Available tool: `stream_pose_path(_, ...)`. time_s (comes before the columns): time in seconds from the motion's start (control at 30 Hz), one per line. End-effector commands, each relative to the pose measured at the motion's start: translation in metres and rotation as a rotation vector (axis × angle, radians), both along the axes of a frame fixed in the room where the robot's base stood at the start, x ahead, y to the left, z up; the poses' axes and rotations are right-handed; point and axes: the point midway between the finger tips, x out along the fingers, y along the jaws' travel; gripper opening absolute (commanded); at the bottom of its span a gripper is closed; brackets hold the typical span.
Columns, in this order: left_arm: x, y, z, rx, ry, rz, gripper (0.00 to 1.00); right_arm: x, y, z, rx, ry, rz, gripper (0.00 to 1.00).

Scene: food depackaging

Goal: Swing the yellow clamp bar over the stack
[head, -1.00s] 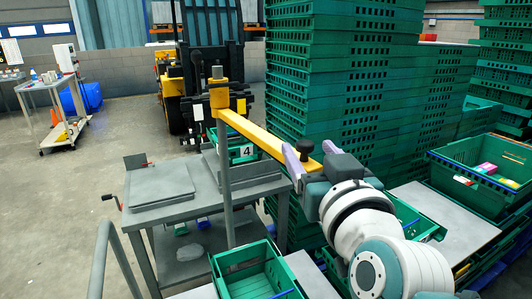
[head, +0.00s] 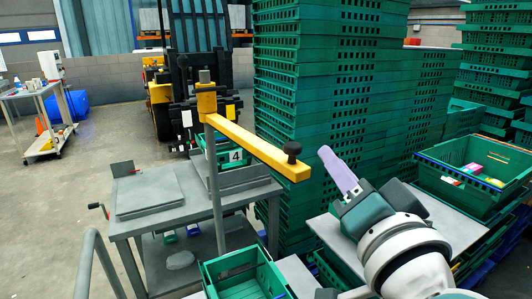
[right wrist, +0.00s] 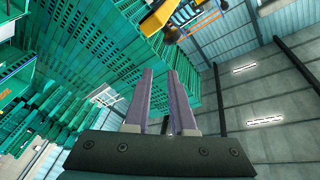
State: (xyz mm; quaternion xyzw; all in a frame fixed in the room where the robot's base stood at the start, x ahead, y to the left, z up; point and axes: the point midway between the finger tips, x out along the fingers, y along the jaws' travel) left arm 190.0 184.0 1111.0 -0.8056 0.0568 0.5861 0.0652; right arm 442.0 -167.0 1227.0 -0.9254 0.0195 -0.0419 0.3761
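The yellow clamp bar (head: 250,142) runs from the top of a grey upright post (head: 215,170) toward the lower right, with a dark knob (head: 292,150) at its free end. The bar and knob also show at the top of the right wrist view (right wrist: 157,17). My right gripper (head: 338,170) is just right of the free end, apart from it. The right wrist view shows its two purple fingers (right wrist: 162,103) spread with nothing between them. A tall stack of green crates (head: 325,90) rises behind the bar. My left gripper is not in view.
A grey table (head: 160,217) bears a flat grey plate (head: 150,192). A crate labelled 4 (head: 235,156) is behind the post. A green crate (head: 232,268) stands in front, and another with coloured packs (head: 436,172) at right. Open floor lies left.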

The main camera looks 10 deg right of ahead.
Motion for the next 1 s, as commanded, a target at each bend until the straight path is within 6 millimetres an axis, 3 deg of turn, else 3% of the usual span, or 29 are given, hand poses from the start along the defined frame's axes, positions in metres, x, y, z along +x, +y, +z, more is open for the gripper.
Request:
stream_pose_path(0.1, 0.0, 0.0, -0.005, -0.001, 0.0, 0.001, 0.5, -0.011, -0.013, -0.003, 0.325, -0.029, -0.001, 0.08)
stream_pose_path(0.2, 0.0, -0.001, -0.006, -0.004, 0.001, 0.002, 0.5, -0.016, -0.019, -0.004, 0.519, -0.041, -0.004, 0.0)
stream_pose_path(0.3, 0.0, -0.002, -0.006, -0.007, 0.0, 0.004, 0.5, -0.018, -0.022, -0.005, 0.621, -0.048, -0.004, 0.0)
stream_pose_path(0.47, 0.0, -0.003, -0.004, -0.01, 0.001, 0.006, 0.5, -0.006, -0.024, -0.003, 0.648, -0.05, -0.004, 0.0)
stream_pose_path(0.9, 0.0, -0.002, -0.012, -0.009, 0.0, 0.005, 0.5, 0.08, -0.034, 0.0, 0.643, -0.051, -0.004, 0.0)
stream_pose_path(1.0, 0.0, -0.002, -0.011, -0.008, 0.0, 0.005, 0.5, 0.078, -0.018, -0.003, 0.645, -0.046, -0.003, 0.0)
